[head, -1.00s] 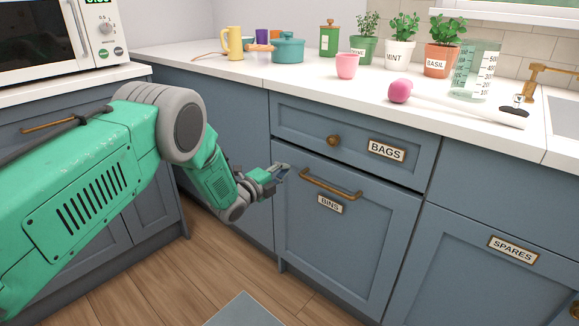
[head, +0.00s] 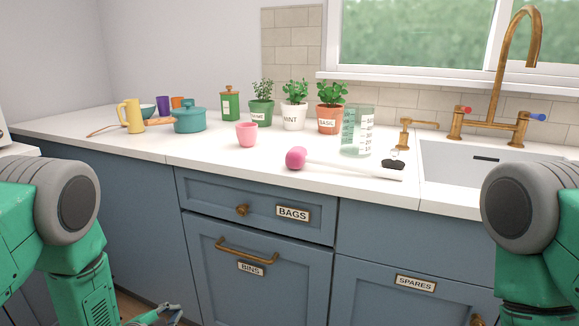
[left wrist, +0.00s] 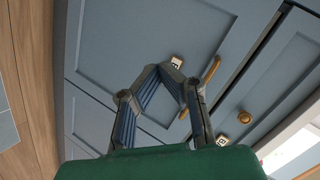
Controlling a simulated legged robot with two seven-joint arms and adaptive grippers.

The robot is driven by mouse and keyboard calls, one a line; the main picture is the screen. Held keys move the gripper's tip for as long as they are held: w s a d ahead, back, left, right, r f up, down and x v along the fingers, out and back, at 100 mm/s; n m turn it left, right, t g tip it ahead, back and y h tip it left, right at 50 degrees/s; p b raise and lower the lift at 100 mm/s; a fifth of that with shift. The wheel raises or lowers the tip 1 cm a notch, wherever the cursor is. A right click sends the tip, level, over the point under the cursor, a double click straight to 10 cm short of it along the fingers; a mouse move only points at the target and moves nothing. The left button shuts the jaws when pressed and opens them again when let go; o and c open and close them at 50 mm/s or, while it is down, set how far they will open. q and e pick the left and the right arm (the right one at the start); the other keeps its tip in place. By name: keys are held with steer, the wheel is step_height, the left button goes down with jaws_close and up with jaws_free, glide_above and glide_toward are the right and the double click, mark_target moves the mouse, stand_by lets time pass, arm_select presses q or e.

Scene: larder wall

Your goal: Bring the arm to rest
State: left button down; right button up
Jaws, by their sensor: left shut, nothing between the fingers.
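My left arm (head: 70,225) comes in at the left of the head view, bent downward in front of the blue cabinets. Its gripper (head: 155,315) shows only in part at the bottom edge. In the left wrist view the left gripper (left wrist: 166,72) is shut and empty, its two fingers meeting at the tips, with the cabinet fronts beyond. My right arm (head: 525,220) shows at the right edge of the head view; its gripper is out of view.
The BINS door (head: 258,290) and BAGS drawer (head: 262,207) are closed, with brass handle (head: 247,252) and knob protruding. The worktop (head: 225,165) holds a pink cup (head: 247,134), a teal pot (head: 190,117), potted herbs and a measuring jug (head: 357,130). The sink (head: 465,165) is at right.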

arm_select(q)
steer(key=s+d+n+g+y+p, duration=0.2)
steer(key=s+n+g+p, duration=0.3)
steer(key=s, duration=3.1)
steer(key=n+g+y, duration=0.1)
steer(key=n+g, duration=0.6)
steer(key=n, duration=0.1)
steer(key=shift+s+r+n, duration=0.15)
steer(key=shift+s+n, duration=0.15)
steer(key=shift+s, duration=0.05)
arm_select(e)
step_height(320, 180, up, 7)
steer(key=shift+f, duration=0.15)
arm_select(q)
steer(key=shift+d, duration=0.1)
